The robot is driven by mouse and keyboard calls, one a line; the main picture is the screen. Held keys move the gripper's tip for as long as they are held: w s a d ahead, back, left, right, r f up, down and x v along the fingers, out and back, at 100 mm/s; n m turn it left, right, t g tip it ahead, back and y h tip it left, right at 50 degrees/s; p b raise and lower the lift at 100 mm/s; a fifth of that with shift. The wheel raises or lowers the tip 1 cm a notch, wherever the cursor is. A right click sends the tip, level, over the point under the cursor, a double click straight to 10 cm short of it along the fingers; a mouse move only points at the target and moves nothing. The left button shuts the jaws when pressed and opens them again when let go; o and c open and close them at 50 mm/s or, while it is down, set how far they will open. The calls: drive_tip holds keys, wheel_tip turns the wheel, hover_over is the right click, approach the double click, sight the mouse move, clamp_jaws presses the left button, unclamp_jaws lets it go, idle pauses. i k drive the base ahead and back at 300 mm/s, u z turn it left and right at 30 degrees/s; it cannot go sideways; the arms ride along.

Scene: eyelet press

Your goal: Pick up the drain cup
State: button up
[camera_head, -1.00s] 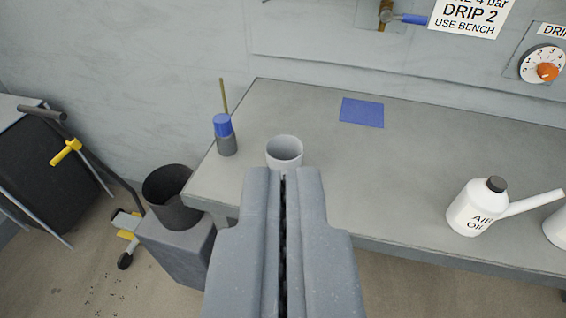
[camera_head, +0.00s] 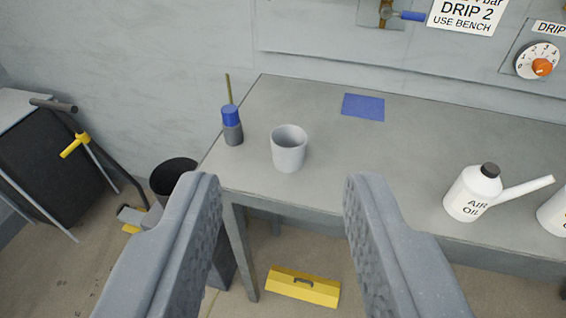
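The drain cup (camera_head: 289,153) is a light grey, open-topped cup. It stands upright on the grey bench (camera_head: 420,150), near the front edge towards the left end. My gripper (camera_head: 277,185) is open and empty, with its two fingers wide apart. In the picture the cup shows between and just beyond the fingertips, touching neither. The whole cup is visible.
A grey and blue pot with a stick (camera_head: 232,132) stands close to the cup's left. A blue pad (camera_head: 363,107) lies behind. A white oil can (camera_head: 472,195) stands to the right.

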sight(288, 143)
drive_tip(key=k, duration=1.1)
drive_tip(key=u, duration=0.4)
drive_tip(key=i, duration=0.5)
drive_tip(key=u, duration=0.5)
drive_tip(key=i, duration=1.2)
drive_tip(key=z, duration=0.4)
